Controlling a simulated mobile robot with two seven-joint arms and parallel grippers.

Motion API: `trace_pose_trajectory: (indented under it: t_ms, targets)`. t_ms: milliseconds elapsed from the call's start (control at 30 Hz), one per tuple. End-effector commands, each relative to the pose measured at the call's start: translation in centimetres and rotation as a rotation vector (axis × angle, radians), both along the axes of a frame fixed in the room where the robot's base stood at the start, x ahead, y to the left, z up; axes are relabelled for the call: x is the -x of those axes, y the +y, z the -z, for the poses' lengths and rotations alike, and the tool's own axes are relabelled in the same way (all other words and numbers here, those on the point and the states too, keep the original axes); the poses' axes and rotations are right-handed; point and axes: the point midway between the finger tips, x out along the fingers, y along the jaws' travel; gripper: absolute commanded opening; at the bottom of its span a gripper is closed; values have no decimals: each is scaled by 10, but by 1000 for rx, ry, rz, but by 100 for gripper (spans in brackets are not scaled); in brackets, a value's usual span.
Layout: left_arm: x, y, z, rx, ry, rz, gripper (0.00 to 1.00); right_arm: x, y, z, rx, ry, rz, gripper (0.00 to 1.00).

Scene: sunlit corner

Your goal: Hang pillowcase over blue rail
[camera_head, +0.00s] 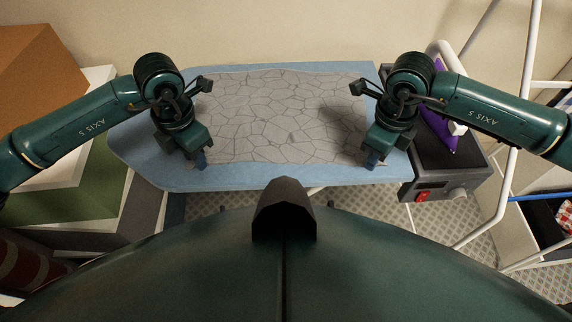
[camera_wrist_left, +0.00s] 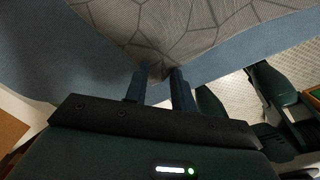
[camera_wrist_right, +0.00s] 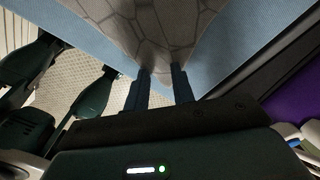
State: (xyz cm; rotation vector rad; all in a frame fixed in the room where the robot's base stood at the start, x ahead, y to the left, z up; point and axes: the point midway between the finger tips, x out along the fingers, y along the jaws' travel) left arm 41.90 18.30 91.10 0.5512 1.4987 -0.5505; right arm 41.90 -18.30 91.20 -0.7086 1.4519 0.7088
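The pillowcase (camera_head: 285,115) is a grey cloth with a dark cracked-line pattern. It lies flat on the blue ironing board (camera_head: 240,178). My left gripper (camera_head: 201,162) is at its near left corner; in the left wrist view the fingers (camera_wrist_left: 160,85) stand apart with the cloth corner between or just beyond their tips. My right gripper (camera_head: 373,162) is at the near right corner; in the right wrist view its fingers (camera_wrist_right: 160,85) also stand apart around the corner tip. Contact is not clear. The blue rail (camera_head: 540,197) is at the far right on a white frame.
A purple iron (camera_head: 438,125) rests on a dark station (camera_head: 450,175) right of the board. White rack tubes (camera_head: 505,200) rise at the right, with a red-checked cloth (camera_head: 565,218) beyond. Boxes (camera_head: 85,185) stand at the left. A wall (camera_head: 270,30) closes the back.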

Motion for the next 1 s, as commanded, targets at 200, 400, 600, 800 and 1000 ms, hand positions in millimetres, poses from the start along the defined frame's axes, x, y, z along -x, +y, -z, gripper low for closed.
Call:
trace_pose_trajectory:
  t_ms: [200,400,600,800,1000]
  targets:
    - [1,0,1,-1,2,0,16,0,0,0,0,0,0,16]
    - [1,0,1,-1,3,0,7,0,0,0,0,0,0,8]
    - [1,0,1,-1,3,0,0,0,0,0,0,0,0,0]
    - [1,0,1,-1,3,0,0,0,0,0,1,1,0,0]
    - [1,0,1,-2,4,0,0,0,0,0,1,0,1,0]
